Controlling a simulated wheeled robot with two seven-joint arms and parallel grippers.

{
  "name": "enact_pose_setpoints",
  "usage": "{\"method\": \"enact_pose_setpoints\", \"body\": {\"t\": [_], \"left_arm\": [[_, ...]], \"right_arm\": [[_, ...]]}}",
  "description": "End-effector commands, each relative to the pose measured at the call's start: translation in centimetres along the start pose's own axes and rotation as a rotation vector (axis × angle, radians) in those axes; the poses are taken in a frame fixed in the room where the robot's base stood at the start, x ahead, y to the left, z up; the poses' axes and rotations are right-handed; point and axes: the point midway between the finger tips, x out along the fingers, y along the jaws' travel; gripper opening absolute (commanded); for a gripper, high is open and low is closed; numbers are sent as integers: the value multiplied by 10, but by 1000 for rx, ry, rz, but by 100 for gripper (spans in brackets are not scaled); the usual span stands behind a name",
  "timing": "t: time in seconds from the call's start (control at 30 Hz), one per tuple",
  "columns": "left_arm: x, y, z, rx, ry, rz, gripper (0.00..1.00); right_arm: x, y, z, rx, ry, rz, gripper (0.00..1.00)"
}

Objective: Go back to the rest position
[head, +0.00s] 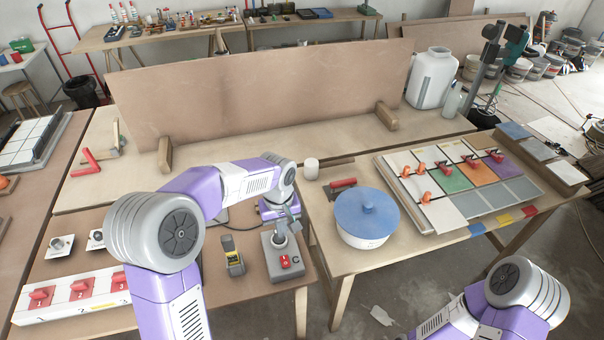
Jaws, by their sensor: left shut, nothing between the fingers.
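My left arm (179,232) rises from the lower left and bends to the right over the workbench. My left gripper (291,222) is shut and empty, just above the grey control box with a red button (285,261). From this view I cannot tell whether its fingertips touch the box. My right arm (516,282) shows only in part at the lower right edge. Its gripper is out of the frame.
A white tub with a blue lid (367,214) and a board of coloured tiles (462,178) stand on the right table. A yellow-black tool (232,256) lies left of the control box. A white strip with red numbered parts (75,294) lies front left. An upright brown panel (260,95) stands behind.

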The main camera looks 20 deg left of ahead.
Motion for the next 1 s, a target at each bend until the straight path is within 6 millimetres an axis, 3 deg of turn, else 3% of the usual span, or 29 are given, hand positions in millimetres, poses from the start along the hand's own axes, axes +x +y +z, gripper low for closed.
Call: {"method": "enact_pose_setpoints", "body": {"t": [0.17, 0.27, 0.37, 0.5, 0.7, 0.9, 1.0], "left_arm": [[6, 1, 2, 9, -6, 4, 0], [34, 5, 9, 50, -32, 27, 0], [82, 12, 28, 117, -73, 79, 0], [153, 16, 67, 204, -121, 176, 0], [232, 4, 136, 272, -145, 291, 0], [268, -17, 193, 302, -119, 337, 0], [275, -23, 206, 312, -105, 340, 0]], "right_arm": [[0, 0, 0, 0, 0, 0, 43], [0, 0, 0, 0, 0, 0, 43], [0, 0, 0, 0, 0, 0, 43], [0, 0, 0, 0, 0, 0, 43], [0, 0, 0, 0, 0, 0, 43], [0, 0, 0, 0, 0, 0, 43], [0, 0, 0, 0, 0, 0, 43]]}}
